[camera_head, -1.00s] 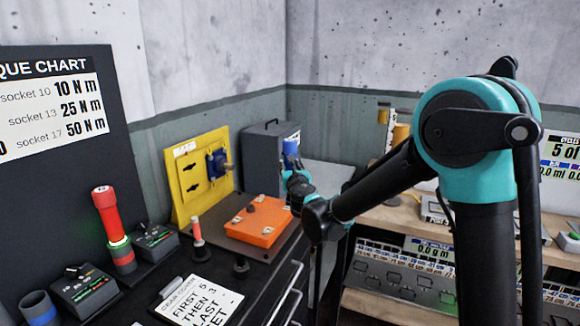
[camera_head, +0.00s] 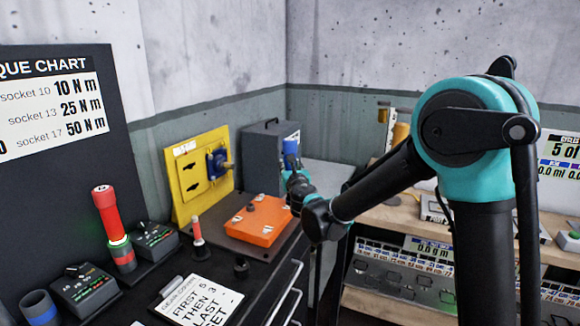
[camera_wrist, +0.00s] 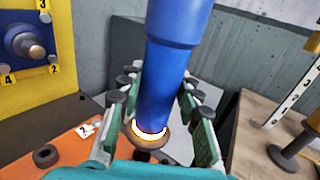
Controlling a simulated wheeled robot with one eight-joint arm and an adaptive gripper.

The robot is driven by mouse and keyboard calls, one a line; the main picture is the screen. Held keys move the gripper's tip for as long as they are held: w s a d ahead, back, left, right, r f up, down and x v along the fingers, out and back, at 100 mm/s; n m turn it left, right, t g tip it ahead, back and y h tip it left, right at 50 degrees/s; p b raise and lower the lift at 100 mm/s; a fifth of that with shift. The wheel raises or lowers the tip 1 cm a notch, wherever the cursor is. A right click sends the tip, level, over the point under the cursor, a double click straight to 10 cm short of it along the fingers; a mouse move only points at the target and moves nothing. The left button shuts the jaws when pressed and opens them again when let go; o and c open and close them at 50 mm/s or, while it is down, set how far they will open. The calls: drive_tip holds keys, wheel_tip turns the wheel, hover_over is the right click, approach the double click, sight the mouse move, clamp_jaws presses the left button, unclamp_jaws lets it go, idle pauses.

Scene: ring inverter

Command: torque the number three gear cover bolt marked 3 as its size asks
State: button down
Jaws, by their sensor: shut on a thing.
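My gripper (camera_wrist: 152,125) is shut on a blue cylindrical tool (camera_wrist: 172,60), with a finger on each side of it. The tool has a lit white and orange ring near its lower end. In the head view the tool (camera_head: 291,150) stands up from the gripper, right of the grey cabinet. The orange gear cover (camera_head: 257,222) lies on the bench, left of the gripper. Its corner (camera_wrist: 72,148) shows at lower left in the wrist view, with a dark round bolt head (camera_wrist: 46,156) and a small white tag. I cannot make out a 3 on the cover.
A torque chart (camera_head: 55,105) pairs socket 10 with 10 N m, 13 with 25, 17 with 50. A red tool (camera_head: 113,225) stands beside control boxes. An order card (camera_head: 200,300) lies in front. The yellow panel (camera_head: 203,175) and grey cabinet (camera_head: 265,160) stand behind.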

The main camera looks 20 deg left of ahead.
sight(290, 152)
drive_tip(key=shift+r, duration=2.55)
